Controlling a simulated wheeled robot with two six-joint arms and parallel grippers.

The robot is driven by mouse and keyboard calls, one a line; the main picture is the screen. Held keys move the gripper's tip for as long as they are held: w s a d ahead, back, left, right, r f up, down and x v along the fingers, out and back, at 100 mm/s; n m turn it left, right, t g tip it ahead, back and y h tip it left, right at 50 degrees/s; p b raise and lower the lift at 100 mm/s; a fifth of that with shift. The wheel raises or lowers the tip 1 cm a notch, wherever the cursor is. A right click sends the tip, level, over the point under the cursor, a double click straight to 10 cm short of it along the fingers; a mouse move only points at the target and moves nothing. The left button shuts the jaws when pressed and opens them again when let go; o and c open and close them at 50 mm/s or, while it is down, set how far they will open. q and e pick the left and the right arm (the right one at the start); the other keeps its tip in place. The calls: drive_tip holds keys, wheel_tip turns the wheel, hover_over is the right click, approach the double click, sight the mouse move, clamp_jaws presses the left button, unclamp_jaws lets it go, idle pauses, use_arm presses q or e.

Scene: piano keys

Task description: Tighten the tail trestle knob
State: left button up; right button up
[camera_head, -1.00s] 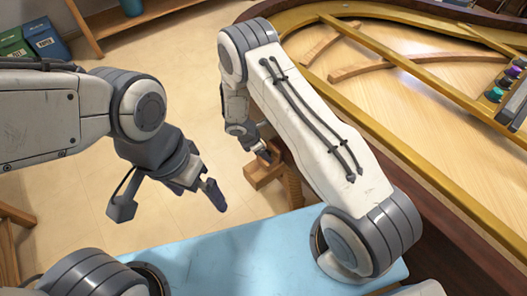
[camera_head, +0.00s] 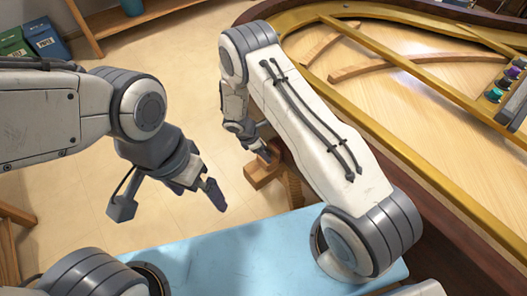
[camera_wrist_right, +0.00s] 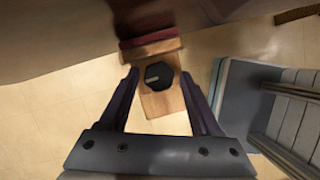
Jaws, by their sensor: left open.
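The tail trestle (camera_head: 264,170) is a brown wooden piece beside the piano's curved case. Its dark knob (camera_wrist_right: 159,76) is many-sided and sits on the wooden block (camera_wrist_right: 162,104) in the right wrist view. My right gripper (camera_wrist_right: 159,78) is open, with one finger on each side of the knob and a visible gap to it on both sides. In the head view my right gripper (camera_head: 264,154) is at the trestle, partly hidden by my arm, and the knob cannot be made out. My left gripper (camera_head: 214,194) is open and empty over the floor, left of the trestle.
The piano (camera_head: 445,120) with its gold rim fills the right side, close to my right arm. A light blue surface (camera_head: 215,250) lies in front. The tiled floor between is clear.

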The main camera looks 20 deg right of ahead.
idle(0.3)
drive_tip(key=v, duration=1)
drive_tip(key=shift+r, duration=0.2)
drive_tip(key=shift+a, duration=0.1)
drive_tip(key=s+a+r+m+y, duration=0.1)
drive_tip(key=s+a+r+m, duration=0.2)
drive_tip(key=s+r, duration=0.35)
drive_tip(key=s+a+r+m+y, duration=0.1)
drive_tip(key=s+a+r+m, duration=0.15)
drive_tip(key=r, duration=0.65)
drive_tip(key=s+r+m+y, duration=0.1)
drive_tip(key=s+r, duration=0.3)
drive_tip(key=s, duration=0.4)
drive_tip(key=s+r+m+y, duration=0.2)
drive_tip(key=s+r+m, duration=0.2)
drive_tip(key=s, duration=0.5)
drive_tip(key=shift+s+a+r+m+y, duration=0.25)
drive_tip(key=shift+s+a+m+y, duration=0.05)
drive_tip(key=shift+a+m, duration=0.05)
